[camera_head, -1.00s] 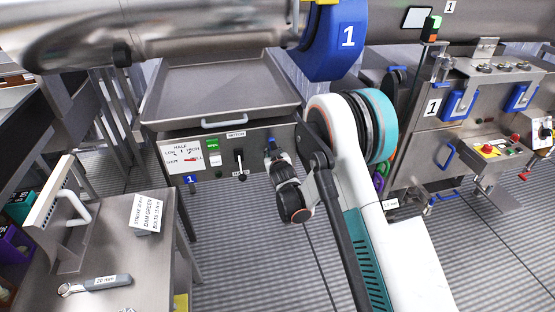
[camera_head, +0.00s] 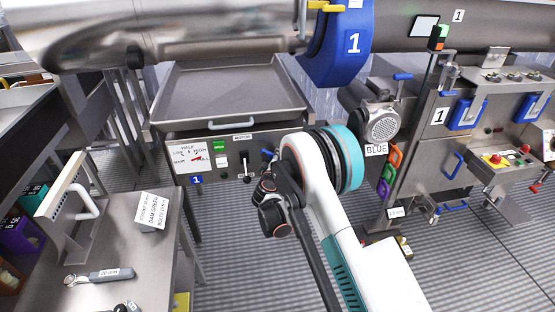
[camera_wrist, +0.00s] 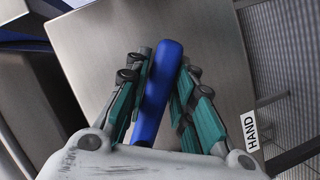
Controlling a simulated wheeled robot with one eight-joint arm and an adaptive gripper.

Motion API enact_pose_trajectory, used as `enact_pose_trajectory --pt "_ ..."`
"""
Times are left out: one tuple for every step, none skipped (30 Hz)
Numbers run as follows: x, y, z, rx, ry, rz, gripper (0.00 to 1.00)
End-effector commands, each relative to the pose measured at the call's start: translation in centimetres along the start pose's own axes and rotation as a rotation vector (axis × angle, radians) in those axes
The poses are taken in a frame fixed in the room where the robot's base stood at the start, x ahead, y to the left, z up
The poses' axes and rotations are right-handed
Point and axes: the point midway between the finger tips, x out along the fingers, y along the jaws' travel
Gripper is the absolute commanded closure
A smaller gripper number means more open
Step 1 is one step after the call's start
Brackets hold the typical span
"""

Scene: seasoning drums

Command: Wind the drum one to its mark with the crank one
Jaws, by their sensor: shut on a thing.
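Drum one is the large steel cylinder (camera_head: 190,28) across the top of the head view. It has a blue end band (camera_head: 338,50) marked 1. My gripper (camera_wrist: 163,68) is shut on a blue handle (camera_wrist: 159,85), which I take to be crank one, between its teal pads in the wrist view. In the head view, my gripper (camera_head: 268,166) is at the right side of the front panel (camera_head: 215,190) marked 1, with a little of the blue handle (camera_head: 270,153) showing. The rest of the crank is hidden. I cannot make out the drum's mark.
A steel tray (camera_head: 228,85) lies under the drum above the panel. A motor lever (camera_head: 246,165) is left of my gripper. A side table (camera_head: 125,255) holds a wrench (camera_head: 98,276) and a sign block (camera_head: 154,212). More machinery (camera_head: 470,120) stands at right.

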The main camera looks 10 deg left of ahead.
Motion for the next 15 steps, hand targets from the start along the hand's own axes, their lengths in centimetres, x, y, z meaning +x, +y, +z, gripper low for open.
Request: enact_pose_trajectory --pt "-0.04 -0.19 0.04 -0.030 0.000 0.011 1.00" --pt "-0.04 -0.22 0.04 -0.048 -0.001 0.019 1.00" --pt "-0.05 -0.23 0.04 -0.073 -0.001 0.029 1.00" --pt "-0.05 -0.24 0.04 -0.091 -0.001 0.037 1.00" --pt "-0.06 -0.25 0.04 -0.110 -0.001 0.045 1.00" --pt "-0.06 -0.28 0.03 -0.134 -0.001 0.055 1.00" --pt "-0.05 -0.30 0.04 -0.152 -0.001 0.062 1.00" --pt "-0.04 -0.33 0.04 -0.169 0.000 0.069 1.00" --pt "-0.04 -0.34 0.05 -0.192 0.000 0.079 1.00" --pt "-0.05 -0.35 0.05 -0.209 0.000 0.086 1.00" --pt "-0.05 -0.35 0.06 -0.227 0.000 0.093 1.00" --pt "-0.05 -0.37 0.07 -0.247 0.000 0.102 1.00" --pt "-0.05 -0.37 0.08 -0.263 0.000 0.109 1.00" --pt "-0.05 -0.39 0.10 -0.278 -0.001 0.115 1.00" --pt "-0.04 -0.41 0.11 -0.299 -0.001 0.123 1.00"
